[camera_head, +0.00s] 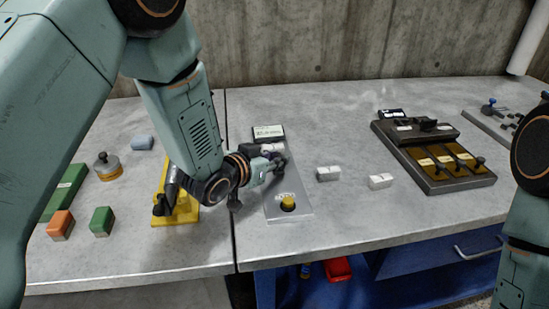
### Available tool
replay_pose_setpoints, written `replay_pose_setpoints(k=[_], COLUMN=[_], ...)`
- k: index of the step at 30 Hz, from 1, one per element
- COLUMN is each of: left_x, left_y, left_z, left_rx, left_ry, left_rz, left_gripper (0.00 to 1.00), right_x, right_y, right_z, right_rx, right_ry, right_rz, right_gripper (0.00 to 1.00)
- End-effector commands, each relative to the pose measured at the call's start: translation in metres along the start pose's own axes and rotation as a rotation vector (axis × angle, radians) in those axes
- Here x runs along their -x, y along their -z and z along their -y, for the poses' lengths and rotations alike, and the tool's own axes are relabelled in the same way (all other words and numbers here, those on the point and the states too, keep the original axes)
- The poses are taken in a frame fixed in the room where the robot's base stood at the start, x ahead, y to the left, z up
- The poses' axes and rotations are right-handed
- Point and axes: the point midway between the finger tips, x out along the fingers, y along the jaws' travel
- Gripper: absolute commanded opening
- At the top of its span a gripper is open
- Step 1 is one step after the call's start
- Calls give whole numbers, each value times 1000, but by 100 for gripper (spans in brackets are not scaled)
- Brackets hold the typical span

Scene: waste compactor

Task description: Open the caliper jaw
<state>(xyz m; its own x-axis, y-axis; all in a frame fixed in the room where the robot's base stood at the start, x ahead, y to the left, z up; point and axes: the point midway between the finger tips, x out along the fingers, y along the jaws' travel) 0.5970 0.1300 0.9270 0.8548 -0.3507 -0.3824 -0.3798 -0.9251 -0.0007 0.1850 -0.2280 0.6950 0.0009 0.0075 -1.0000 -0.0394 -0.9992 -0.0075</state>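My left gripper (276,164) reaches in from the left and is over the plate, below the display. It hides part of the plate, and a small pale piece (272,148) shows beside its fingers. Whether the fingers touch or hold anything is too small to tell. My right gripper is out of view.
Two white blocks (328,173) (380,181) lie right of the plate. A dark tray fixture (455,184) stands farther right. A yellow fixture (184,213) is under my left arm; green (101,221) and orange (61,224) blocks lie left. The front middle bench is clear.

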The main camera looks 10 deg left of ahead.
Motion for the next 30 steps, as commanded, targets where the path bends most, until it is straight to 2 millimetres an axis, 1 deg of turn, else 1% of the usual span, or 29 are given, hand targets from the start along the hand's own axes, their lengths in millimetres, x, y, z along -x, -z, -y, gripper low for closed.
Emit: replay_pose_setpoints(k=[1, 5, 6, 22, 30], left_x=[0, 0, 0, 1, 7], left_y=[0, 0, 0, -1, -4], left_z=[0, 0, 0, 0, -8], left_rx=[1, 1, 1, 1, 0], left_ry=[1, 2, 2, 1, 0], left_rz=[0, 0, 1, 2, 4], left_gripper=[12, 1, 0, 0, 0], right_x=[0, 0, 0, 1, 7], right_y=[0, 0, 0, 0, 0], right_z=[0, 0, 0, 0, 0], right_rx=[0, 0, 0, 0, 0], right_ry=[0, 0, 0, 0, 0], right_rz=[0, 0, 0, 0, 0], right_gripper=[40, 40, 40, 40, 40])
